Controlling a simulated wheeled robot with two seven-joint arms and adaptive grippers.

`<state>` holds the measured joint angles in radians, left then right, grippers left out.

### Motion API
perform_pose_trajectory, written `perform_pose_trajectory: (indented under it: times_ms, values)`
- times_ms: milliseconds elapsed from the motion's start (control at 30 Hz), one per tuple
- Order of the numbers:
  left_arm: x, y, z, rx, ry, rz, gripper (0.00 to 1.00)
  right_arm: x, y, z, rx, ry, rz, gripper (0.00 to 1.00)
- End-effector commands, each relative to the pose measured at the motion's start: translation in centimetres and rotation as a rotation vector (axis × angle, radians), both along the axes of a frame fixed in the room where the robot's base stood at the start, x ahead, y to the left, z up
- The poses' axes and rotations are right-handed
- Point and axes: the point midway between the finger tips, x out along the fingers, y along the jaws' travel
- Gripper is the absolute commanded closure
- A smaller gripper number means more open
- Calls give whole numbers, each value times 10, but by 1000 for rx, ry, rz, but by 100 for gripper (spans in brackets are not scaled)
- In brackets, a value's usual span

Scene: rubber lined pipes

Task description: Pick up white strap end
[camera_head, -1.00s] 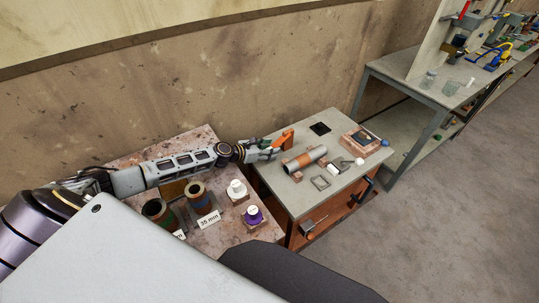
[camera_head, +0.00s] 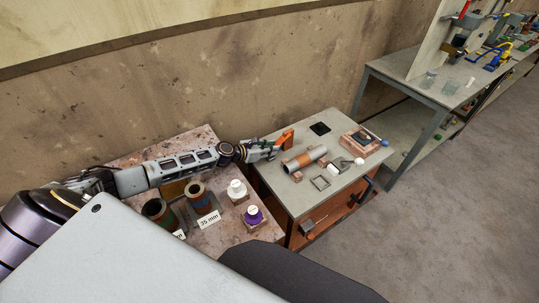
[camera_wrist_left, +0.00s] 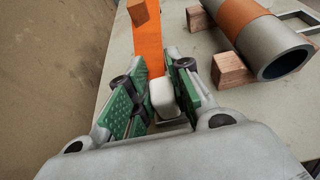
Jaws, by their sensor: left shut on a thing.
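The white strap end (camera_wrist_left: 163,98) shows in the left wrist view at the near end of an orange strap (camera_wrist_left: 148,48). My left gripper (camera_wrist_left: 155,85) is shut on it, with the green finger pads on either side. In the head view my left gripper (camera_head: 272,149) is over the left part of the grey workbench top (camera_head: 290,190), beside the orange strap (camera_head: 286,139). The white end cannot be made out there. My right gripper is not in view.
A grey pipe with an orange band (camera_head: 305,158) rests on wooden blocks just right of the gripper. White (camera_head: 236,189) and purple-labelled (camera_head: 254,214) containers stand on the nearer table. The wall is close behind.

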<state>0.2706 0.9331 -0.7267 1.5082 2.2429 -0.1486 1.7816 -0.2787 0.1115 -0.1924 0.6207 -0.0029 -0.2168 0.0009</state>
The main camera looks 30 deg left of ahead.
Motion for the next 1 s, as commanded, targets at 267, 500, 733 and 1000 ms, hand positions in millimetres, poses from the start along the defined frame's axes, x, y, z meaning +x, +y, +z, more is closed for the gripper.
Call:
perform_pose_trajectory:
  times_ms: [267, 500, 733, 1000]
  values:
    - [0, 0, 0, 0, 0, 1, 100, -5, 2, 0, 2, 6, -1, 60]
    - [0, 1, 6, 2, -1, 0, 100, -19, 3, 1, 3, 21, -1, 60]
    - [1, 0, 26, 2, -2, -1, 100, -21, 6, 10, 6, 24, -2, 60]
    - [1, 0, 60, 3, -3, -2, 100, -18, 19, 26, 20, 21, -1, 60]
